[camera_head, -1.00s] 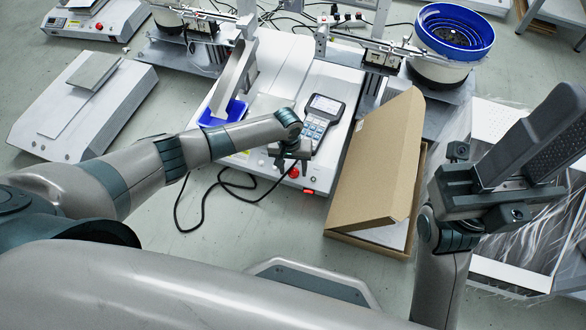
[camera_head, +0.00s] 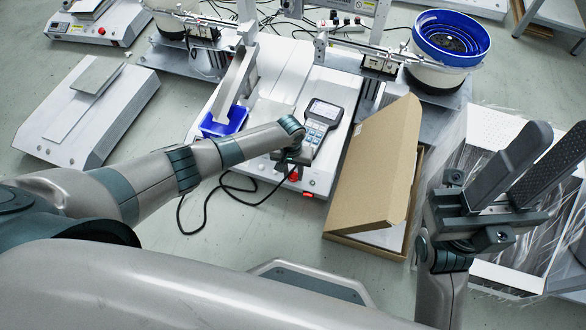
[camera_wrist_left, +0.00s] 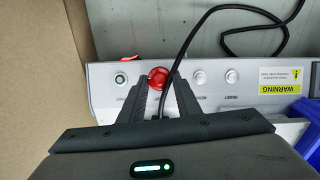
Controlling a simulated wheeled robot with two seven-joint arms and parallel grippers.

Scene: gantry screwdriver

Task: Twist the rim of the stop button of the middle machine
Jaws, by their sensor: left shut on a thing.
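The middle machine (camera_head: 285,70) is a white unit with a control panel on its near edge. Its red round stop button (camera_head: 294,176) sits on that panel and also shows in the left wrist view (camera_wrist_left: 158,76). My left gripper (camera_head: 292,165) is at the panel, its dark fingers (camera_wrist_left: 162,88) on either side of the button, shut on its rim. The fingers and wrist hide part of the button in the head view. My right gripper (camera_head: 537,150) is raised at the right, empty, its two long fingers apart.
A handheld keypad device (camera_head: 322,118) lies on the machine close to my left wrist. A blue bin (camera_head: 225,122) is at its left. An open cardboard box (camera_head: 375,165) stands right of the machine. A black cable (camera_wrist_left: 205,30) loops on the floor in front.

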